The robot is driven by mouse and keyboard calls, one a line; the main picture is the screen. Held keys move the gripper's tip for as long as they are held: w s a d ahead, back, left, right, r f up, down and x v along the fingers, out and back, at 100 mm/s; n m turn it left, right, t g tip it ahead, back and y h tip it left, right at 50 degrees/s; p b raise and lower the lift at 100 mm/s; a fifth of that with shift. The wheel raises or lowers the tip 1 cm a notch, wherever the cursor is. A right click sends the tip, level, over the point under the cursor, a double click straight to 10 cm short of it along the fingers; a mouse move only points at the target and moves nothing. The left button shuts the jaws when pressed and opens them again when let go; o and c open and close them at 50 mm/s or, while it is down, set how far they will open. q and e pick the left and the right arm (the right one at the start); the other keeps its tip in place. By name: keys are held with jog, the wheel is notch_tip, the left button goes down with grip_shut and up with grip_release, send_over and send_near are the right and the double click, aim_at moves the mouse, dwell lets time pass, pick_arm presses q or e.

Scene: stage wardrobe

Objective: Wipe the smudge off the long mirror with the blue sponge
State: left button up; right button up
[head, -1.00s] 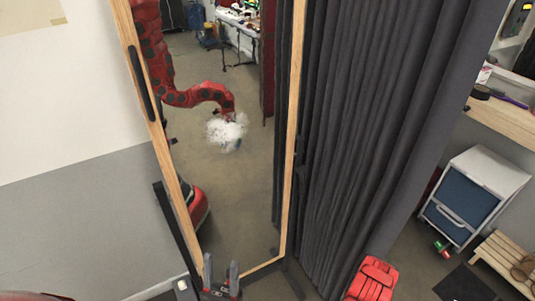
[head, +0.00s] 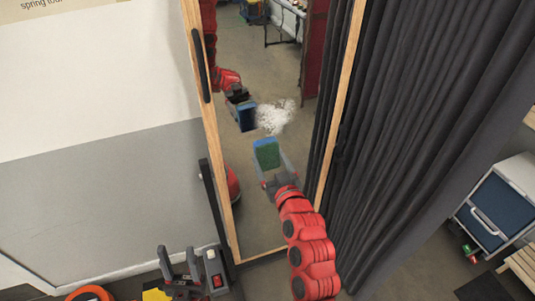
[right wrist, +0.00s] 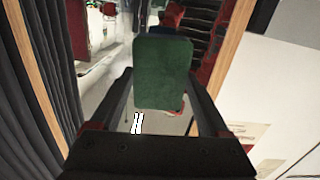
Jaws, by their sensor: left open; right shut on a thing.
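The long mirror (head: 207,135) stands upright in a light wooden frame. A white, cloudy smudge (head: 276,116) is on its glass, in the upper middle of the visible part. My right gripper (head: 271,169) is shut on the blue sponge (head: 267,152), which has a green face. The sponge is in front of the glass, just below the smudge in the picture; its reflection shows apart from it, at the upper left. In the right wrist view the green face of the sponge (right wrist: 162,75) hides much of the glass. My left gripper (head: 180,262) is open and empty, low at the left.
A dark grey curtain (head: 420,130) hangs close along the mirror's right side. A black stand leg (head: 217,205) runs beside the frame's lower left. A white drawer unit with a blue front (head: 500,210) stands at the far right. The wall left of the mirror is bare low down.

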aim_at(260, 143)
jog(key=shift+s+a+r, duration=0.15)
jog(key=shift+a+r, duration=0.05)
jog(key=shift+r, duration=0.35)
jog(key=shift+s+a+r, duration=0.15)
jog(key=shift+r, duration=0.4)
jog(key=shift+w, duration=0.15)
jog(key=shift+p+x, duration=0.55)
jog(key=shift+x, duration=2.15)
jog(key=shift+w+a, duration=0.1)
jog(key=shift+b+x, duration=0.3)
jog(key=shift+x, duration=0.6)
